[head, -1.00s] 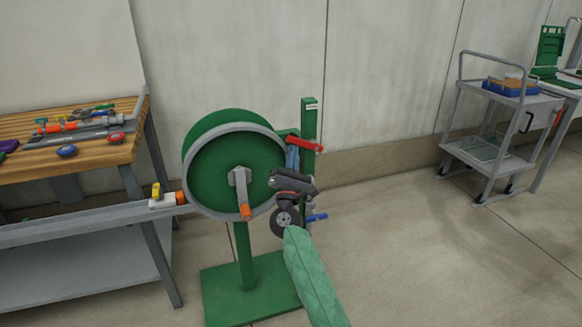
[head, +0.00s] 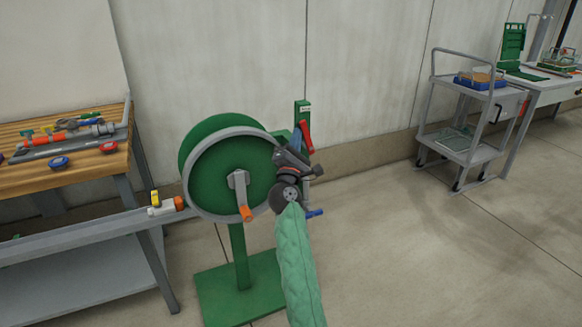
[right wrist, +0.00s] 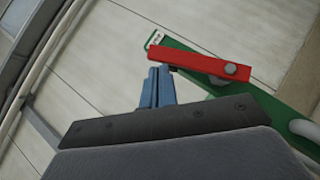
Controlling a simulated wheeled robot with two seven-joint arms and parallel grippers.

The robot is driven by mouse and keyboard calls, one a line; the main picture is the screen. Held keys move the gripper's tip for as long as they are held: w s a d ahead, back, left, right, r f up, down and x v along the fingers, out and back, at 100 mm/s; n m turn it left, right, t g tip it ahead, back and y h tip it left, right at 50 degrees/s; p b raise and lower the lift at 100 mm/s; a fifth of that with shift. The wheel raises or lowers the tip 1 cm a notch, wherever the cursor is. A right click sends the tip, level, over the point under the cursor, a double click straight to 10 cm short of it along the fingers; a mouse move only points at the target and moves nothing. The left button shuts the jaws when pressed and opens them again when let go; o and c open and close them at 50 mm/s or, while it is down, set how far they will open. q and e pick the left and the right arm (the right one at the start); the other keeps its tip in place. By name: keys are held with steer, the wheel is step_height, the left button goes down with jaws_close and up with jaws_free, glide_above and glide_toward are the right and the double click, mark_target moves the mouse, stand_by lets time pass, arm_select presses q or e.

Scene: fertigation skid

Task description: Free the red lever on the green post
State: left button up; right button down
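The red lever (head: 305,137) is on the upper part of the green post (head: 302,107), beside the hose reel. In the head view it stands steeply. In the right wrist view the red lever (right wrist: 195,62) lies at a small angle to the green post (right wrist: 265,103), with a round grey pivot at its right end. My right gripper (head: 296,142) is at the lever, its tips partly hidden. In the right wrist view its blue fingers (right wrist: 158,70) are together with nothing between them, tips at the lever's free end; I cannot tell whether they touch. My left gripper is out of view.
The green hose reel (head: 232,165) with an orange-handled crank stands just left of the post. A blue handle (head: 315,212) sticks out lower down. A wooden-topped bench (head: 90,165) is at left, a grey cart (head: 470,150) at right. Floor between is clear.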

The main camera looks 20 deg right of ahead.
mark_target(304, 123)
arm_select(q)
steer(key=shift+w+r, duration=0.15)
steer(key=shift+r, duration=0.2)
arm_select(e)
steer(key=shift+d+r, duration=0.8)
steer(key=shift+d, duration=0.25)
arm_select(q)
steer(key=shift+p, duration=0.35)
arm_select(e)
steer(key=shift+r, duration=0.15)
